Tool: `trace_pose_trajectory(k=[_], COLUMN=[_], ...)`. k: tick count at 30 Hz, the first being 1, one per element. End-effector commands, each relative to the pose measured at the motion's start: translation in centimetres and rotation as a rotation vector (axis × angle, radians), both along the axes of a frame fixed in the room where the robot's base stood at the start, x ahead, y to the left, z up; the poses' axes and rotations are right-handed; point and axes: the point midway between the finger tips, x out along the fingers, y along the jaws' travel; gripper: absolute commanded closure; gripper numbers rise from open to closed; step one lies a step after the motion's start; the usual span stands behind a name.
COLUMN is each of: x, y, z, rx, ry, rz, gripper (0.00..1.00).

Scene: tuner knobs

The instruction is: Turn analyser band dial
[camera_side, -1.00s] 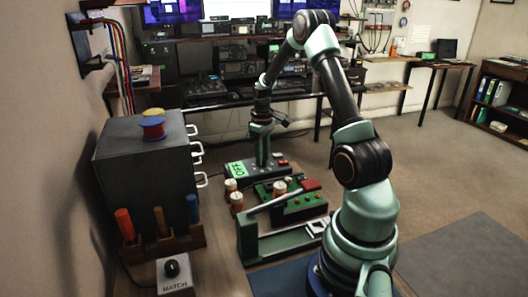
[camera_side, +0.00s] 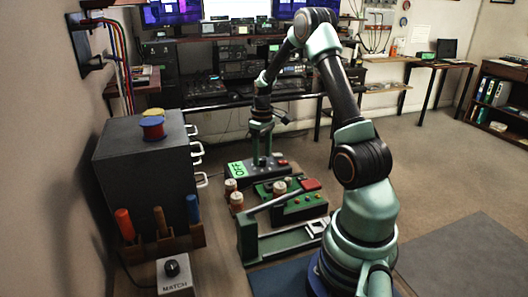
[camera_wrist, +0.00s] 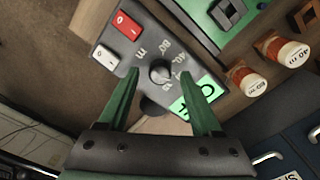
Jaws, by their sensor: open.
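The analyser (camera_side: 252,174) is a dark box with a green panel reading OFF (camera_side: 238,169) on its left side in the side view. In the wrist view its face (camera_wrist: 138,62) shows a round dark dial (camera_wrist: 162,72) with band marks printed around it. A red switch (camera_wrist: 126,26) and a pale switch (camera_wrist: 106,57) sit at one end. My gripper (camera_wrist: 162,76) is open, with one green finger on either side of the dial in the picture. I see no finger touching the dial. The dial also shows below the fingers in the side view (camera_side: 262,161).
A grey drawer cabinet (camera_side: 145,170) with white handles stands to the left. A tool rack (camera_side: 165,244) and a MATCH box (camera_side: 173,277) are nearer the front left.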

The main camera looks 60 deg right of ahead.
Motion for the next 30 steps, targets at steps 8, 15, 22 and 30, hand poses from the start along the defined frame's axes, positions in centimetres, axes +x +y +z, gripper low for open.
trace_pose_trajectory(k=[8, 15, 22, 30], x=[0.1, 0.1, 0.0, 0.0], y=[-0.1, -0.1, 0.0, 0.0], z=[5.4, 9.6, 11.2, 11.3], rx=[-0.005, -0.003, -0.001, 0.0], ry=[-0.005, -0.004, -0.001, 0.0], rz=[0.0, 0.0, 0.0, 0.0], gripper=[0.34, 0.34, 0.34, 0.34])
